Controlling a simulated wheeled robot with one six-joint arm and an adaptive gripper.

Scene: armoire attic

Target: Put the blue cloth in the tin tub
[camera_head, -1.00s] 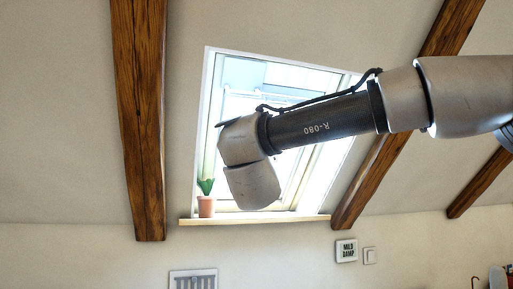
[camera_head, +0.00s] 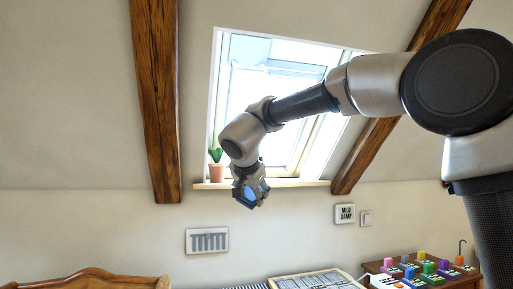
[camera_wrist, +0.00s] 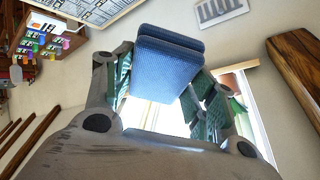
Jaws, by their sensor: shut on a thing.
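The blue cloth (camera_wrist: 168,62) is a folded, thick pad held between the fingers of my gripper (camera_wrist: 165,85) in the wrist view. In the head view my gripper (camera_head: 250,190) hangs below the window sill line, with a bit of the blue cloth (camera_head: 249,196) showing between its fingers. The gripper is shut on the cloth and holds it in the air. The tin tub is not seen in either view.
A window with a potted plant (camera_head: 216,166) on its sill (camera_head: 270,184) is behind the arm. A wooden cabinet (camera_head: 455,283) with several coloured items stands at lower right. A framed panel (camera_head: 318,281) and a curved wooden headboard-like piece (camera_head: 90,279) show at the bottom edge.

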